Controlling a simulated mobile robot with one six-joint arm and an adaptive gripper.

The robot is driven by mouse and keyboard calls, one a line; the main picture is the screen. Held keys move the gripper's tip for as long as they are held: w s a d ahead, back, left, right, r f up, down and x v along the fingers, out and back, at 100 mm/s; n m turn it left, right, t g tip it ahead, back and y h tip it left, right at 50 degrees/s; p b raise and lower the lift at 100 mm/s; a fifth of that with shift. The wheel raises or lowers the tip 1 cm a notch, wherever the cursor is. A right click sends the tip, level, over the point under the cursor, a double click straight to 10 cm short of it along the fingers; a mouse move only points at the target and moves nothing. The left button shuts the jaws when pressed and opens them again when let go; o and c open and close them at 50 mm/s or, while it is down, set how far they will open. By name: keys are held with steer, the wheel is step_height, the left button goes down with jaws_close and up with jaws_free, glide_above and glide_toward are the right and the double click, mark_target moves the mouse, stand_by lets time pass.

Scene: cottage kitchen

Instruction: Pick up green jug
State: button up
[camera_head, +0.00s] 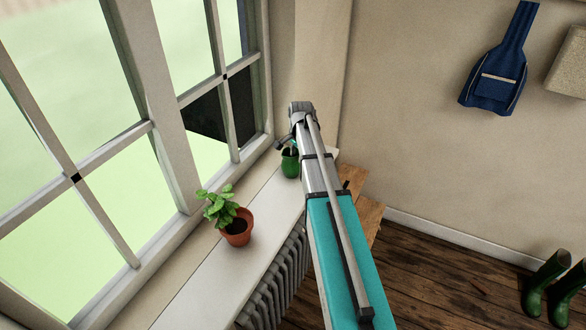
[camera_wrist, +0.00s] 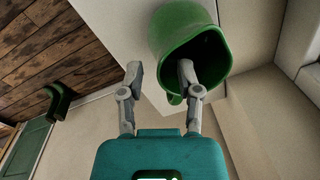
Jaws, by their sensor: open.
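The green jug (camera_head: 290,162) stands on the white windowsill (camera_head: 262,215) near its far end, partly hidden by my arm in the head view. In the wrist view the jug (camera_wrist: 170,32) shows its dark open mouth toward the camera. My gripper (camera_wrist: 160,72) is open, with its two fingers apart. The right finger overlaps the jug's mouth and seems to be at or inside it. The left finger is outside the jug, to the left of its wall. The jug's wall and rim lie between the fingers. I cannot tell whether either finger touches it.
A potted plant (camera_head: 236,228) in a terracotta pot stands on the sill nearer the camera. The window (camera_head: 150,130) runs along the left. A radiator (camera_head: 275,285) is below the sill. A wooden surface (camera_head: 366,214) lies right of my arm. Green boots (camera_head: 545,285) stand on the floor.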

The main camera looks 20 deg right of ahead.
steer(key=shift+f+b, duration=0.3)
steer(key=shift+f, duration=0.2)
steer(key=shift+c, duration=0.2)
jaws_close()
stand_by(0.3)
